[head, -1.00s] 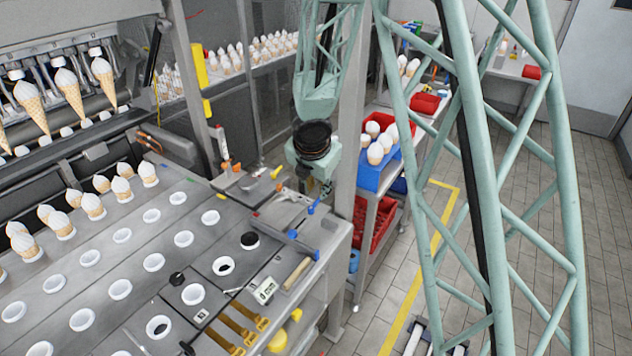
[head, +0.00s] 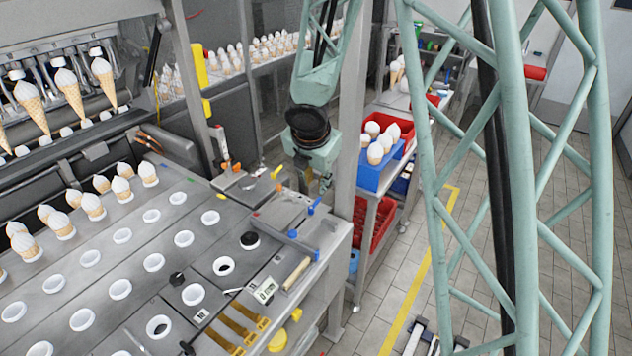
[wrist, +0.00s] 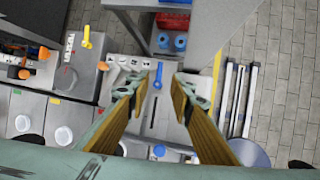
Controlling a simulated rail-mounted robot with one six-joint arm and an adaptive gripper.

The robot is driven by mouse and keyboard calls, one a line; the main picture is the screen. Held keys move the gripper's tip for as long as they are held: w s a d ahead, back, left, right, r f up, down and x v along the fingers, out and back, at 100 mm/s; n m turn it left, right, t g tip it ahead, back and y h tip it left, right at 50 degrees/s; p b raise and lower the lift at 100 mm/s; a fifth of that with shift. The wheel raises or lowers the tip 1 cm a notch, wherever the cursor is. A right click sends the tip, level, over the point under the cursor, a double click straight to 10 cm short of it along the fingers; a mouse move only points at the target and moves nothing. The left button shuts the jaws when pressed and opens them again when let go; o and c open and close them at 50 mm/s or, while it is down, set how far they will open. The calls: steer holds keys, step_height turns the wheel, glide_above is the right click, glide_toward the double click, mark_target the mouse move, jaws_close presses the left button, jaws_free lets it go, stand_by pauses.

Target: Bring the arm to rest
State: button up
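My gripper (wrist: 158,88) is open in the wrist view, its two fingers apart with nothing held between them. A blue-handled tool (wrist: 157,76) shows below the gap between the fingers; how far below I cannot tell. In the head view my gripper (head: 322,184) hangs by the right back corner of the grey worktop (head: 112,262), beside a grey post (head: 349,120). Its fingers are small and partly hidden there. My pale green lattice arm fills the right of the head view.
Ice cream cones (head: 93,206) stand in the worktop's left rows, with several empty white holders (head: 193,294) nearer. Tiled floor (head: 395,270) lies open to the right.

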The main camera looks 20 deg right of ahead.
stand_by(0.5)
steer(key=s+d+r+m+b, duration=0.1)
steer(key=s+d+r+m, duration=0.2)
steer(key=s+r+m, duration=0.25)
steer(key=s+d+r+m+h+b, duration=0.1)
steer(key=s+d+r+m, duration=0.1)
steer(key=s+r+m, duration=0.35)
steer(key=s+d+r+m+b, duration=0.1)
steer(key=s+d+r+m, duration=0.2)
steer(key=s+r, duration=0.45)
steer(key=s+a+r+m+y, duration=0.1)
steer(key=s+m, duration=0.3)
steer(key=s, duration=0.5)
steer(key=s+a+r+m+y+b, duration=0.1)
steer(key=s+a+m, duration=0.2)
steer(key=s, duration=0.6)
steer(key=s+a+r+m+b, duration=0.1)
steer(key=s+a+m, duration=0.2)
steer(key=s, duration=0.7)
steer(key=shift+r+m+g+y, duration=0.15)
steer(key=shift+m+g+y, duration=0.2)
steer(key=shift+m, duration=0.85)
steer(key=shift+w, duration=0.1)
